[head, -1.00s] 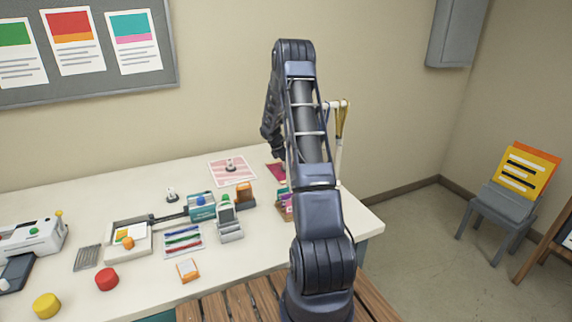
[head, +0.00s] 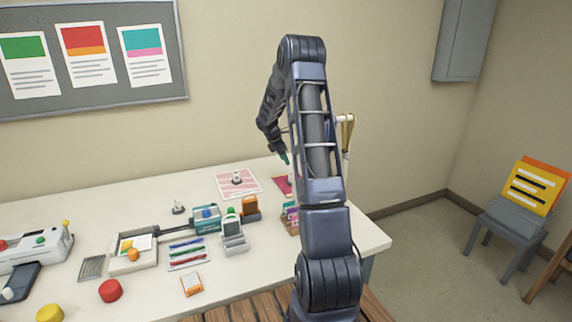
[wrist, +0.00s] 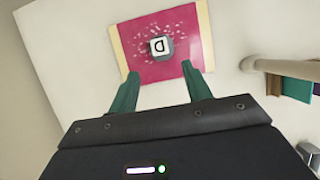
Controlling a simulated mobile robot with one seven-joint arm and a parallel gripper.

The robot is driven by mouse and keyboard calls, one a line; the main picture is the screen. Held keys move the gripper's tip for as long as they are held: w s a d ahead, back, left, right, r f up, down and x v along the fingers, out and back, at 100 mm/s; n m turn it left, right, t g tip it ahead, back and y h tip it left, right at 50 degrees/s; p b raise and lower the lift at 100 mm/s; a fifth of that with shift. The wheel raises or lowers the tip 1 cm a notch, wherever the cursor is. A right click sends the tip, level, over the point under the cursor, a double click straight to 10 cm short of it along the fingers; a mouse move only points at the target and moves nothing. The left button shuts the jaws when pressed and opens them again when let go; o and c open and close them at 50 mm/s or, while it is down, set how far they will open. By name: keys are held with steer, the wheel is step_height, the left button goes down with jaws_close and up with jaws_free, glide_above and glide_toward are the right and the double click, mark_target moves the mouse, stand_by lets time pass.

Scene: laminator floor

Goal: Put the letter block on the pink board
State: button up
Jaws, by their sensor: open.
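The letter block (wrist: 160,47) is a small grey block with a white top marked with a dark letter. In the wrist view it stands on the pink board (wrist: 186,65), a deep pink panel with pale yellow side strips and white specks. In the head view the board (head: 281,184) lies at the back of the table, partly hidden by my arm. My gripper (wrist: 159,75) is open and empty. Its green fingertips are apart, near the board's near edge, with the block beyond them and not between them. In the head view the gripper (head: 285,158) shows above the board.
Left of the board lies a pale pink striped sheet (head: 250,190) with a small knobbed object on it. A pale post (wrist: 285,66) rises right of the board.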

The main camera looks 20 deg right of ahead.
steer(key=s+a+r+m+t+y, duration=0.1)
steer(key=s+a+r+m, duration=0.35)
steer(key=s+r, duration=0.6)
steer(key=s+a+r+m+t+y, duration=0.1)
steer(key=s+a+r+m, duration=0.4)
steer(key=s+r, duration=0.55)
steer(key=s+a+m+t+y, duration=0.1)
steer(key=s+a+m, duration=0.1)
steer(key=s, duration=0.7)
steer(key=s+a+m, duration=0.3)
steer(key=s+a, duration=0.1)
steer(key=s, duration=0.5)
steer(key=s+a+r+m+t+y, duration=0.1)
steer(key=s+a+m, duration=0.2)
steer(key=s, duration=0.6)
steer(key=shift+t+y, duration=0.3)
steer(key=shift+r+m, duration=0.1)
steer(key=shift+m, duration=0.15)
stand_by(2.7)
